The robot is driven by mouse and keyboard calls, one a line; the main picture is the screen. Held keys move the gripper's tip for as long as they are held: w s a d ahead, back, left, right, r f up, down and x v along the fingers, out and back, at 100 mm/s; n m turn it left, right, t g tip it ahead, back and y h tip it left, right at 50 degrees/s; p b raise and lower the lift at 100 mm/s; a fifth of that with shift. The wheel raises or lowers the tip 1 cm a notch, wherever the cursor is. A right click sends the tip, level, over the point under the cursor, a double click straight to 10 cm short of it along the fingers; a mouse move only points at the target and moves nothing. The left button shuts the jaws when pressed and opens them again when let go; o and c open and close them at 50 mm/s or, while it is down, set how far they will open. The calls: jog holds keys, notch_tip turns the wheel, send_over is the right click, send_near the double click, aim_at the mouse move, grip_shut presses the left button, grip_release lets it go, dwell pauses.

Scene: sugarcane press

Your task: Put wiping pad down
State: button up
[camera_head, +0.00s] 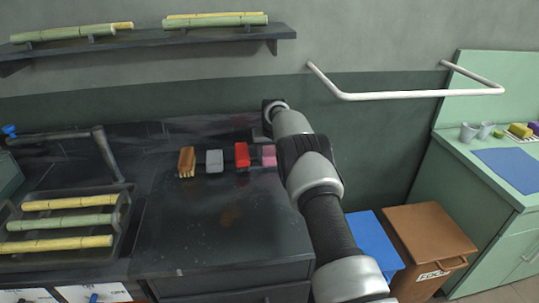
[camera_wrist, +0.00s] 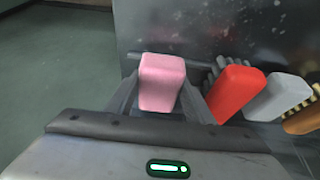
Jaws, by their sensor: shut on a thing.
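The pink block, which I take to be the wiping pad (camera_wrist: 161,82), is between the two fingers of my gripper (camera_wrist: 160,96) in the wrist view. My gripper is shut on it. In the head view the pink pad (camera_head: 268,153) shows at the right end of a row on the dark counter (camera_head: 215,225), beside my arm, which hides part of it. It is at about the height of the row; I cannot tell whether it touches the counter.
Left of the pad stand a red-topped brush (camera_head: 242,154), a grey block (camera_head: 214,160) and a brown brush (camera_head: 186,161). A tray (camera_head: 122,222) of cane lies further left. A white rail (camera_head: 400,95) is on the wall. Bins (camera_head: 428,237) stand right of the counter.

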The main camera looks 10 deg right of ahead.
jog(key=shift+f, duration=0.2)
jog(key=o, duration=1)
